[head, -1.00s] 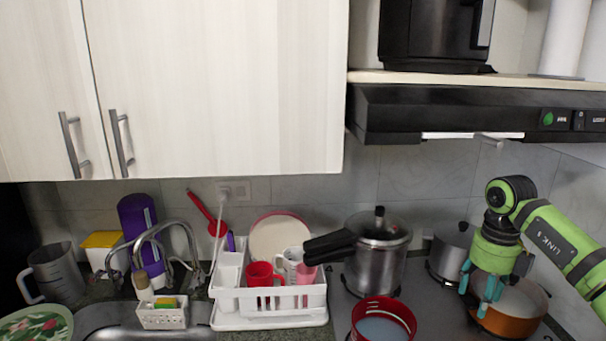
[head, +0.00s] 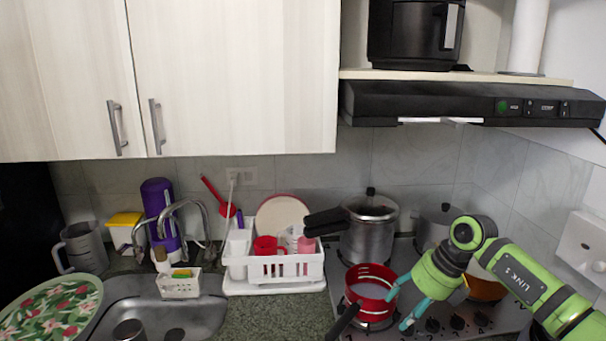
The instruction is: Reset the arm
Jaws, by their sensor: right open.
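My right arm (head: 515,272), green with dark joints, comes in from the lower right over the stove. My right gripper (head: 402,306) has teal fingers spread apart with nothing between them. It points left and down, just right of a red pot (head: 369,282) with a dark handle. I cannot tell whether a fingertip touches the pot. The arm partly hides an orange pan (head: 485,288) behind it. My left gripper is not in view.
A pressure cooker (head: 368,236) and a grey pot (head: 433,228) stand at the back of the stove. A white dish rack (head: 275,285) sits left of it, beside the sink (head: 205,315). A range hood (head: 440,104) hangs above. Some counter (head: 265,318) is bare before the rack.

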